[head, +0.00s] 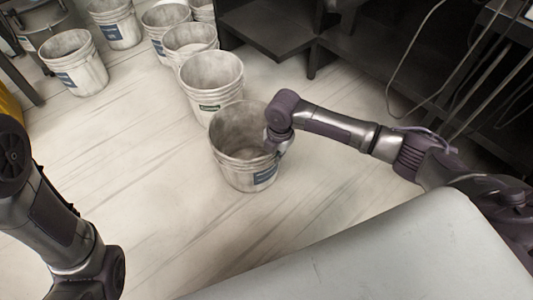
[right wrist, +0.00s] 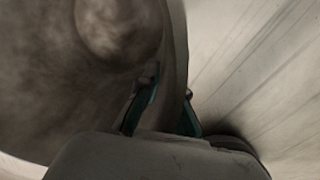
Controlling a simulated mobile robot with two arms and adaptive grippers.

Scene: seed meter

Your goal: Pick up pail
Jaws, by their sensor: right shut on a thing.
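The nearest pail (head: 240,160) is an open, empty-looking grey-white bucket with a blue label, upright in the middle of the head view. My right gripper (head: 277,143) is at the right side of its rim. In the right wrist view, my right gripper (right wrist: 165,112) has one finger inside and one outside the wall of the pail (right wrist: 60,60), shut on it. The head view does not show clearly whether the pail's bottom touches the floor. My left arm shows at the lower left, but its fingers are not visible.
Another pail (head: 211,84) stands just behind the held one, with several more behind it. A dark shelf (head: 270,32) is at the back, with cables at right. The pale floor (head: 140,160) is clear to the left.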

